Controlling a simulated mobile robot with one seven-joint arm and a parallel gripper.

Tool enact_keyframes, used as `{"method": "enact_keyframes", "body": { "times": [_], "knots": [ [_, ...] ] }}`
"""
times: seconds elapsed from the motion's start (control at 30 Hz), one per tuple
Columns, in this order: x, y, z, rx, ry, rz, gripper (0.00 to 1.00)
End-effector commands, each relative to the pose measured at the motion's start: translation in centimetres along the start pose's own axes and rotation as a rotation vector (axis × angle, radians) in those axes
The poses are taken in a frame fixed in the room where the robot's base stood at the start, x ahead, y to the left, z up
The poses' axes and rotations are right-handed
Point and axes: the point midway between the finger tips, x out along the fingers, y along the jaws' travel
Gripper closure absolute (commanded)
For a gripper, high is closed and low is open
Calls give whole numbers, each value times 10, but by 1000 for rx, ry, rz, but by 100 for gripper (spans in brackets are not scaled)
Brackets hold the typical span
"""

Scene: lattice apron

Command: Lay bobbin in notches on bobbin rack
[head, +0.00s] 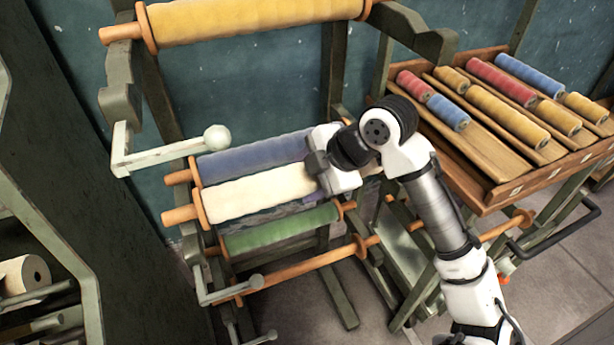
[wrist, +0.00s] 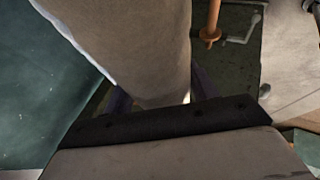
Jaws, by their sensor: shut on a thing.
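The cream bobbin (head: 260,192), with wooden end discs and a wooden spindle, is in my gripper (head: 322,172). The gripper is shut on it near its right end, which my wrist partly hides. In the wrist view the cream winding (wrist: 140,45) fills much of the upper middle. The bobbin rack (head: 121,103) is a grey-green metal frame with bracket arms. A yellow bobbin (head: 240,18) lies across its top. The cream bobbin appears in front of a blue bobbin (head: 255,157) and above a green bobbin (head: 285,230). I cannot tell whether its spindle touches a notch.
A pale ball-ended arm (head: 215,138) juts out at the rack's left; another pale arm (head: 230,293) is lower. A bare wooden rod (head: 310,262) crosses below. A slanted wooden tray (head: 530,182) with several coloured spools stands right. A dark shelf unit (head: 60,190) stands left.

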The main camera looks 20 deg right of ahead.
Motion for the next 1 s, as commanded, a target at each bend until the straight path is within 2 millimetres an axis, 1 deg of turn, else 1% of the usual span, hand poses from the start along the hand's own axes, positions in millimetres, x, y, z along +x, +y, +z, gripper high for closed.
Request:
{"method": "enact_keyframes", "body": {
  "times": [0.43,1.0],
  "knots": [
    [0,0,0,0,0,1,80],
    [14,-8,6,-1,0,1,80]
  ]
}}
